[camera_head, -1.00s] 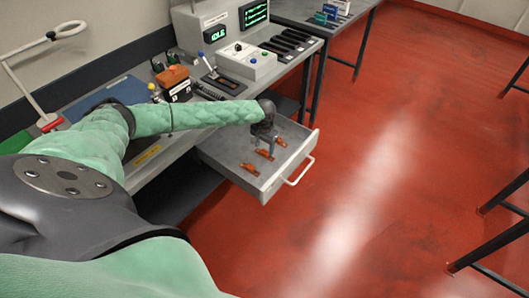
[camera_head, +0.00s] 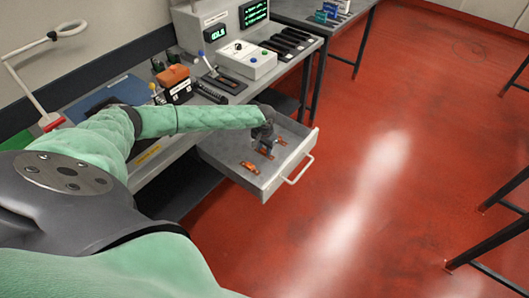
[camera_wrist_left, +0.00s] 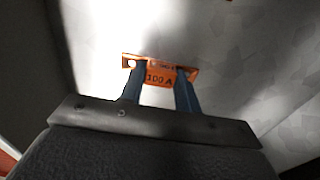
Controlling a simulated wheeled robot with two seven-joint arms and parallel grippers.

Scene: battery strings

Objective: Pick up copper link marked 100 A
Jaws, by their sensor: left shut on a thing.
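The copper link marked 100 A (camera_wrist_left: 158,78) lies in the open drawer, between the two fingers of my left gripper (camera_wrist_left: 159,74) in the left wrist view. Its orange label faces the camera. In the head view my left gripper (camera_head: 265,152) is down inside the drawer, shut on this middle link and covering part of it. Two other copper links lie in the drawer, one nearer the front left (camera_head: 250,168) and one to the right (camera_head: 281,141). My right gripper is not in view.
The grey drawer (camera_head: 292,178) stands pulled out from the bench, its handle towards the red floor. On the bench are a control box (camera_head: 246,60), a black and orange box (camera_head: 173,84) and a lamp (camera_head: 40,52).

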